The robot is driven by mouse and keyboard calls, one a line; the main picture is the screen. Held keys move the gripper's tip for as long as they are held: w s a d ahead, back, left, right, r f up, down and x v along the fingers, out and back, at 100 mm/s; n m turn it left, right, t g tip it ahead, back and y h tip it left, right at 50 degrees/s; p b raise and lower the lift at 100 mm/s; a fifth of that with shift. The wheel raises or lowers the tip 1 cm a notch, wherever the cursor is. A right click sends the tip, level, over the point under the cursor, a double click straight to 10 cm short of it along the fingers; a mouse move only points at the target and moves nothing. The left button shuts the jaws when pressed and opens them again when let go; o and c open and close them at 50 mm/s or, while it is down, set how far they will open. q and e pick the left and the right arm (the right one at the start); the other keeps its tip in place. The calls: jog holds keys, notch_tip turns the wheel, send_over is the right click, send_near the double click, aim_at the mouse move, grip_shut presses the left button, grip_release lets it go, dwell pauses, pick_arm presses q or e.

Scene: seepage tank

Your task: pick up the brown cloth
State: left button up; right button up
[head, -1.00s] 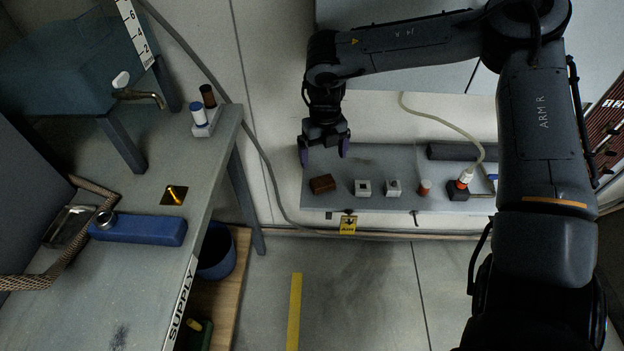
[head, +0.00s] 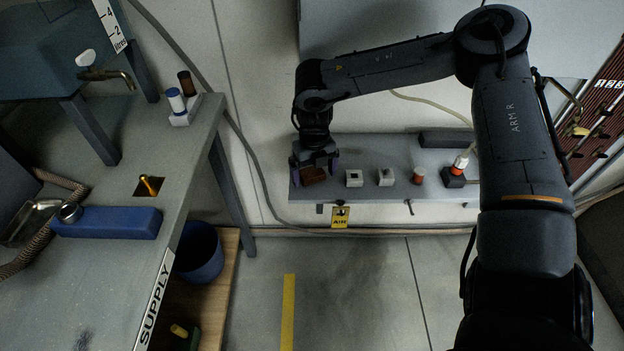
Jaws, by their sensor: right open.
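The brown cloth (head: 313,175) is a small folded brown block at the left end of the grey wall shelf (head: 340,190). My right gripper (head: 315,170) is right at the cloth, coming from behind and above. Its two purple-tipped fingers are open, one on each side of the cloth. I cannot tell whether the fingers touch it. The cloth appears to rest on the shelf. My left gripper is not in view.
On the shelf, right of the cloth, stand two small white blocks (head: 354,177) (head: 386,177), a red-brown jar (head: 417,176) and a dark holder with a white-topped bottle (head: 460,165). The supply bench (head: 110,260) fills the left. Floor between is clear.

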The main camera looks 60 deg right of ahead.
jog(key=shift+w, duration=0.1)
jog(key=shift+c, duration=0.3)
jog(key=c, duration=1.1)
jog(key=shift+o, duration=0.2)
